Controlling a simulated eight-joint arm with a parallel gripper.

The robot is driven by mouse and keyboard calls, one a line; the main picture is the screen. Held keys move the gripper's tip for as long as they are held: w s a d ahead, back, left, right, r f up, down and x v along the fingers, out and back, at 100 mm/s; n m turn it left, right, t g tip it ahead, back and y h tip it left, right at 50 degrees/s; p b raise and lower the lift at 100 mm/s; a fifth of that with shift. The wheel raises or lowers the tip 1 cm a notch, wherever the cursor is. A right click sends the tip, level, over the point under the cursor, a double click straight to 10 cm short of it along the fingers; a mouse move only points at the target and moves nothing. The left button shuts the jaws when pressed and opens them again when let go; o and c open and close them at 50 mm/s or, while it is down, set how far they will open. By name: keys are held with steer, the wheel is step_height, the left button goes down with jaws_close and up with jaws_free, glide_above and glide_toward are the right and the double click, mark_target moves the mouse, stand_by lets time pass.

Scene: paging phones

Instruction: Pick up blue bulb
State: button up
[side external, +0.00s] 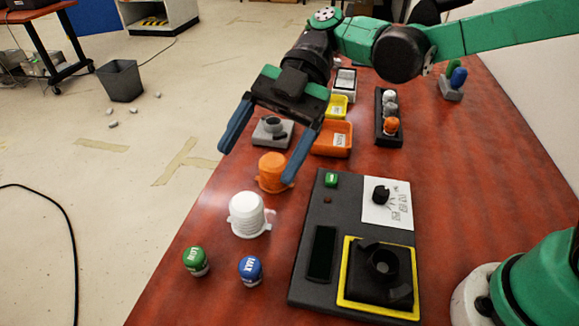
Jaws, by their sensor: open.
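A rounded blue bulb (458,77) stands in a small grey holder (451,94) at the back right of the table, beside a green bulb (453,67).
A dark board (318,212) with a yellow-framed device (378,275) fills the middle.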

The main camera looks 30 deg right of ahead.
glide_toward(251, 265)
steer(key=x, duration=0.4)
steer(key=shift+a+f, duration=0.2)
steer(key=shift+f, duration=0.05)
steer(key=shift+s+a+f, duration=0.15)
steer(key=shift+a+f, duration=0.05)
steer(key=shift+f, duration=0.05)
steer(key=shift+x, duration=2.55)
jaws_close()
